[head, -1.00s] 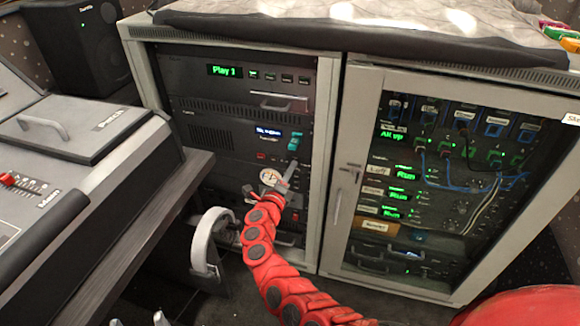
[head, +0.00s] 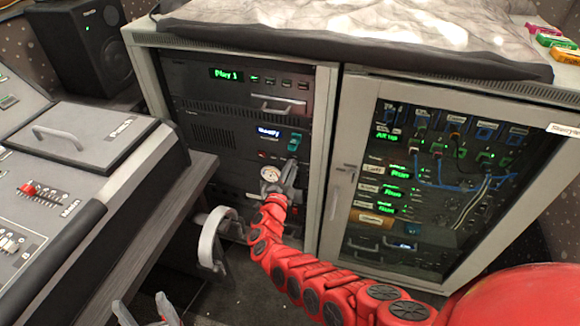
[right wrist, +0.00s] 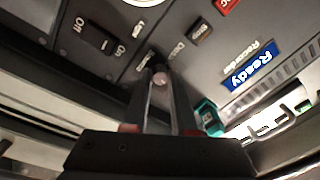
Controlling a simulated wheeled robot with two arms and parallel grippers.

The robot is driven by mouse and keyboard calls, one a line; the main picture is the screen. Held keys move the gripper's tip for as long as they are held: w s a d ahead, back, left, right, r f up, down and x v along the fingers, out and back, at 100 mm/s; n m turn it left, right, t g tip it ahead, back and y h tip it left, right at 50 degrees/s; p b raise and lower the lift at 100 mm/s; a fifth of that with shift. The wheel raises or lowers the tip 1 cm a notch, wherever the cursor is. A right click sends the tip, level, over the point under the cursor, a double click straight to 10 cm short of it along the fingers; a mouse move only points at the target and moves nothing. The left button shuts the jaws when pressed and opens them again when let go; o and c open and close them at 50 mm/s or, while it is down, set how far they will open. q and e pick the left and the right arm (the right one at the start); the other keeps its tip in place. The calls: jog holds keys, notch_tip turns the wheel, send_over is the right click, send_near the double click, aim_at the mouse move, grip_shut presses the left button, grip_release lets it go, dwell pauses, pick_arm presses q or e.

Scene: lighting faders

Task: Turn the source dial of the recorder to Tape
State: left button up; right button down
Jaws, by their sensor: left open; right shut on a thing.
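The recorder (head: 240,143) is a dark panel in the left rack, with a lit blue display (right wrist: 254,68) reading "Ready" in the right wrist view. My right gripper (head: 290,168) reaches its front from below; in the right wrist view its fingers (right wrist: 160,72) are closed against the panel among small printed labels. They are shut on a small knob, apparently the source dial, which the fingers mostly hide. I cannot read which label it points at. My left gripper (head: 146,312) is open and empty at the bottom edge of the head view, away from the rack.
An Off/On switch (right wrist: 97,38), a Stop button (right wrist: 200,32) and a teal part (right wrist: 208,117) sit near the right fingers. A round gauge (head: 270,174) is beside them. The glass-door rack (head: 340,200) stands right, the mixing desk (head: 90,150) left.

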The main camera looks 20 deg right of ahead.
jog(key=n+p, duration=0.1)
jog(key=n, duration=0.1)
jog(key=shift+n, duration=0.3)
jog(key=shift+f, duration=0.1)
dwell(0.3)
jog(key=c, duration=0.7)
grip_release()
